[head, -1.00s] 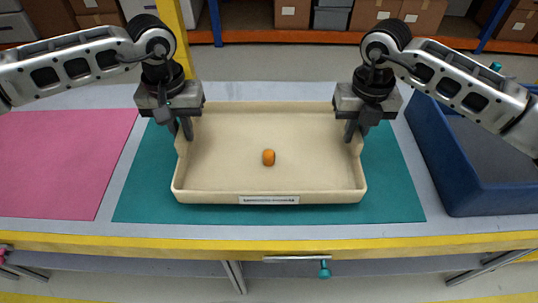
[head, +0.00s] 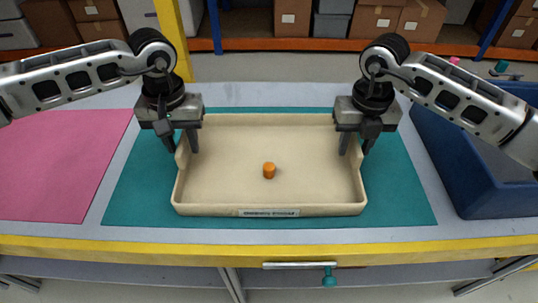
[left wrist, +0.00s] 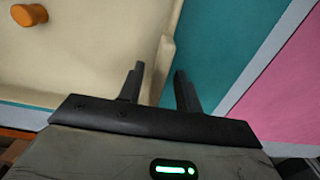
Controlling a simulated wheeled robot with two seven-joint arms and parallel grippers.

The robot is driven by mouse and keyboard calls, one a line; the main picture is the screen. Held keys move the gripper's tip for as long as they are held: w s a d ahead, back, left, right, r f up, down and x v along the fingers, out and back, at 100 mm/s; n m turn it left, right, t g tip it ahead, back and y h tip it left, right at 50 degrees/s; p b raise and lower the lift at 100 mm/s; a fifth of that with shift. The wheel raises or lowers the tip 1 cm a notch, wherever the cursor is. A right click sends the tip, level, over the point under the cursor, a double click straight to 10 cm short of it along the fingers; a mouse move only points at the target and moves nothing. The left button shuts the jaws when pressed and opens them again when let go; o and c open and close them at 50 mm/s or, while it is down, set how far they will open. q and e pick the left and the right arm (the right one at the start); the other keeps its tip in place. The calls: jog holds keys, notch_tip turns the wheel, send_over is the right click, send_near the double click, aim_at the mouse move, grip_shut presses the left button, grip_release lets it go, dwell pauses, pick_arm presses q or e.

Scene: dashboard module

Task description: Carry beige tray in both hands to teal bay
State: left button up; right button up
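The beige tray (head: 225,196) sits on the teal bay (head: 400,205), with teal showing around it. A small orange object (head: 269,170) stands inside the tray, and it also shows in the left wrist view (left wrist: 29,15). My left gripper (head: 181,145) is open, its fingers apart on either side of the tray's left wall. In the left wrist view its fingers (left wrist: 158,88) are spread, with the wall edge between them. My right gripper (head: 356,145) is open around the tray's right wall in the same way. The tray's underside is hidden.
A pink bay (head: 60,165) lies to the left on the grey table. A blue bin (head: 475,160) stands to the right. A yellow edge (head: 130,251) runs along the table front. Shelving with boxes is behind.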

jog(key=shift+r, duration=0.1)
pick_arm(q)
notch_tip(320, 180, up, 12)
pick_arm(e)
notch_tip(320, 180, up, 12)
dwell(0.5)
pick_arm(q)
jog(key=shift+s+f, duration=0.1)
pick_arm(e)
jog(key=shift+s, duration=0.15)
